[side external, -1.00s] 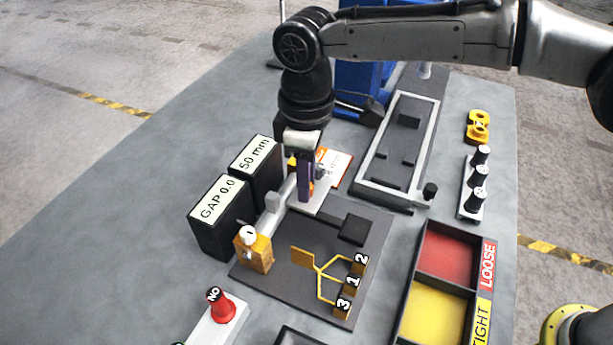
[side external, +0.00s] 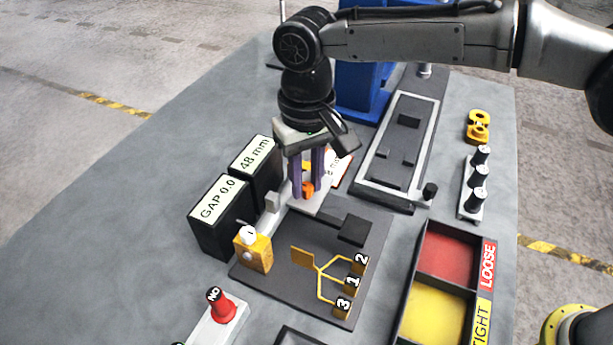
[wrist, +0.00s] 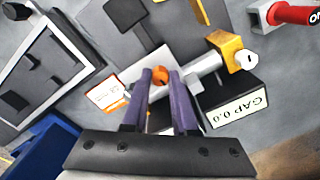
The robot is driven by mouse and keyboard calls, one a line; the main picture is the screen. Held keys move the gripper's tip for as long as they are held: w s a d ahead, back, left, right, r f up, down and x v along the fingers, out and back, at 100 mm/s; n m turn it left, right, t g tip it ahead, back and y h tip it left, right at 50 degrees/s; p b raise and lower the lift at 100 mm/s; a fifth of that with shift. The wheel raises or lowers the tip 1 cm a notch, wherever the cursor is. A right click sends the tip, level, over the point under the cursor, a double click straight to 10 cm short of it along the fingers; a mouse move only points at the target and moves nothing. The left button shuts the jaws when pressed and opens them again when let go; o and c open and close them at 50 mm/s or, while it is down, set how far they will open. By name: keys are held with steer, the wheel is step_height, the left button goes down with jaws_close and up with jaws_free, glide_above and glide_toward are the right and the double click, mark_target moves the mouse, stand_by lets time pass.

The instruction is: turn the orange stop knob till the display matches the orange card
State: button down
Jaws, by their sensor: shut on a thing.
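The orange stop knob (side external: 308,188) sits on the light slide of the dark fixture plate (side external: 290,278). My gripper (side external: 306,193) points down with its purple fingers shut on the knob; in the wrist view the knob (wrist: 159,76) shows between the fingertips (wrist: 160,80). The display (side external: 255,159) on a black box reads 48 mm. The orange card (side external: 341,168) lies behind the fingers and is partly hidden; its figure cannot be read fully. The card (wrist: 106,93) also shows in the wrist view, too small to read.
A second black box (side external: 217,205) reads GAP 0.0. A grey-framed tray (side external: 366,194) stands right of the gripper, and red and yellow bins (side external: 418,276) stand at front right. The table's left side is clear.

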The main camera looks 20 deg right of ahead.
mark_target(307, 186)
steer(key=shift+r+m, duration=0.1)
steer(key=shift+m, duration=0.6)
steer(key=c, duration=0.7)
jaws_free()
step_height(307, 186, up, 14)
steer(key=shift+f, duration=0.15)
